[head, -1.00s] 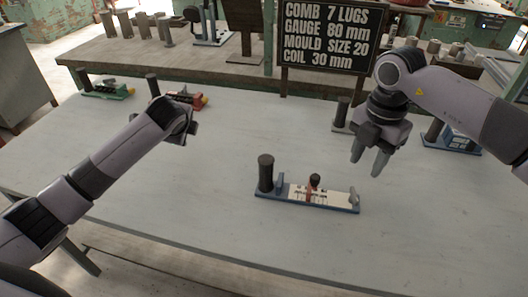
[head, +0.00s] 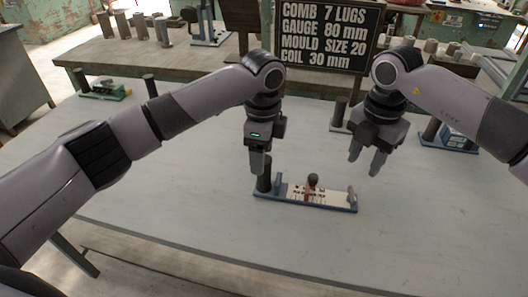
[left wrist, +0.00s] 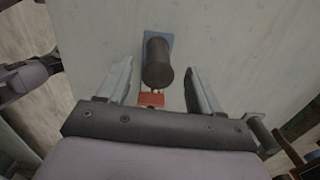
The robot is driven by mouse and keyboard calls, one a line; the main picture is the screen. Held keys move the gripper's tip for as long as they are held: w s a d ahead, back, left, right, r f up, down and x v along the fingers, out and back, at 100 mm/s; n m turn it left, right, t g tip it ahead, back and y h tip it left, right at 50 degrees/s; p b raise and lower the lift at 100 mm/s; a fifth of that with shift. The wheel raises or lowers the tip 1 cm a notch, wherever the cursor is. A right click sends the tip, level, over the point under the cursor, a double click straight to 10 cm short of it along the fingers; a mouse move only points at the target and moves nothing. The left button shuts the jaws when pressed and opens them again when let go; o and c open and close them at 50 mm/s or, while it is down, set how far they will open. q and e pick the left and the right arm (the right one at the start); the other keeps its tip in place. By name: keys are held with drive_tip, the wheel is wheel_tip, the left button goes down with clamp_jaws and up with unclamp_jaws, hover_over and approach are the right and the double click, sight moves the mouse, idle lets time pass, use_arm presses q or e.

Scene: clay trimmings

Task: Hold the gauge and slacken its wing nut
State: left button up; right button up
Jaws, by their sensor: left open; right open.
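The gauge (head: 330,205) lies on the table: a blue base with a white marked strip, a dark upright cylinder (head: 264,178) at its left end and an upright stop at its right end. A reddish slider carries a small dark knob (head: 313,180); I cannot make out wings on it. My left gripper (head: 257,166) is open above the cylinder end and partly hides it. In the left wrist view the cylinder (left wrist: 157,62) stands between the spread fingers, with a red part (left wrist: 151,99) nearer the palm. My right gripper (head: 368,160) is open and empty, behind and right of the gauge.
A green-based device (head: 103,90) stands at the table's back left, and a blue one (head: 452,138) at the right beyond my right arm. A board with writing (head: 328,35) stands at the back. The table front is clear.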

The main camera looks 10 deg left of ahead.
sight(264, 176)
use_arm(q)
drive_tip(key=shift+d, duration=0.2)
drive_tip(key=shift+f+n, duration=0.3)
drive_tip(key=shift+f, duration=0.05)
wheel_tip(264, 176, down, 6)
drive_tip(key=shift+f, duration=0.25)
clamp_jaws()
use_arm(e)
drive_tip(key=shift+c, duration=0.7)
